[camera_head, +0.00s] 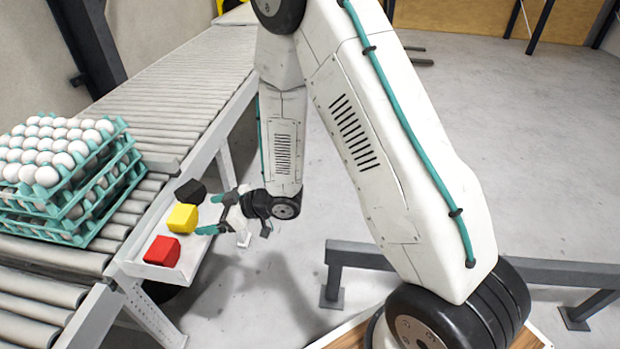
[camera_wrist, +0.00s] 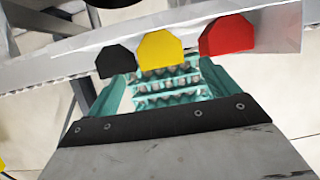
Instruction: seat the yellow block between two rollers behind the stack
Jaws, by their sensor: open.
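The yellow block (camera_head: 182,218) sits on a white side shelf (camera_head: 196,262) along the conveyor, between the black block and the red block. In the wrist view the yellow block (camera_wrist: 160,50) is just ahead of my fingertips, roughly centred between them. My gripper (camera_head: 212,214) is open and empty, with its teal fingers pointing at the block from the right; I cannot tell whether they touch it. The stack (camera_head: 75,208) of teal trays with white eggs stands on the conveyor rollers to the left. Bare rollers (camera_head: 175,95) show behind it.
The black block (camera_head: 190,192) and red block (camera_head: 162,250) sit close on either side of the yellow one. The conveyor's side rail (camera_head: 205,150) runs between the shelf and the rollers. A grey floor barrier (camera_head: 450,262) stands at the right.

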